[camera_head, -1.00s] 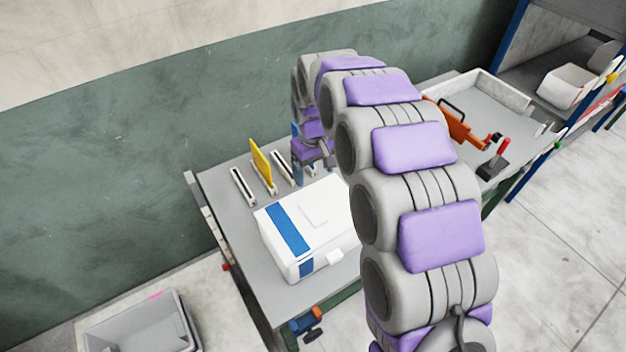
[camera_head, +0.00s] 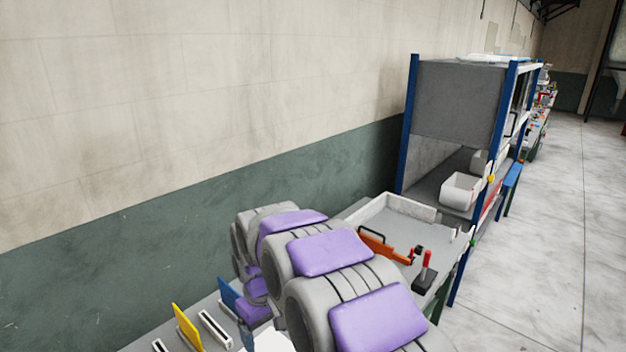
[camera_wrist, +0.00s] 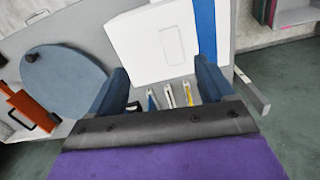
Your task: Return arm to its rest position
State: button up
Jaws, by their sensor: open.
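My arm reaches over the bench, bent downward at its far end. In the wrist view my gripper (camera_wrist: 160,67) is open, its two blue-grey fingers wide apart with nothing held between them. A white box with a blue stripe (camera_wrist: 150,42) lies beyond the fingers. Between and below the fingers are narrow slotted holders (camera_wrist: 168,96), partly hidden by my gripper. In the head view the gripper end is mostly hidden low in the picture, close to a blue panel (camera_head: 228,294).
A yellow panel (camera_head: 187,326) stands in a holder on the bench. To the right are an orange handled device (camera_head: 385,247), a red-knobbed lever (camera_head: 426,270) and a walled grey tray (camera_head: 412,208). A blue-posted shelf (camera_head: 409,125) stands behind. The floor (camera_head: 535,270) at right is clear.

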jog(key=s+d+r+m+b, duration=0.1)
jog(key=s+d+m, duration=0.1)
jog(key=s+d, duration=0.5)
jog(key=s+d+r+m+b, duration=0.2)
jog(key=s+d, duration=0.3)
jog(key=d, duration=0.5)
jog(key=s+d+f+m+b, duration=0.1)
jog(key=s+d, duration=0.3)
jog(key=s, duration=0.5)
jog(key=s+d+f+m+g+b, duration=0.1)
jog(key=s+d+f+m, duration=0.2)
jog(key=s, duration=0.7)
jog(key=shift+s+d+f+m+g, duration=0.35)
jog(key=shift+d+f, duration=0.2)
jog(key=shift+d, duration=0.35)
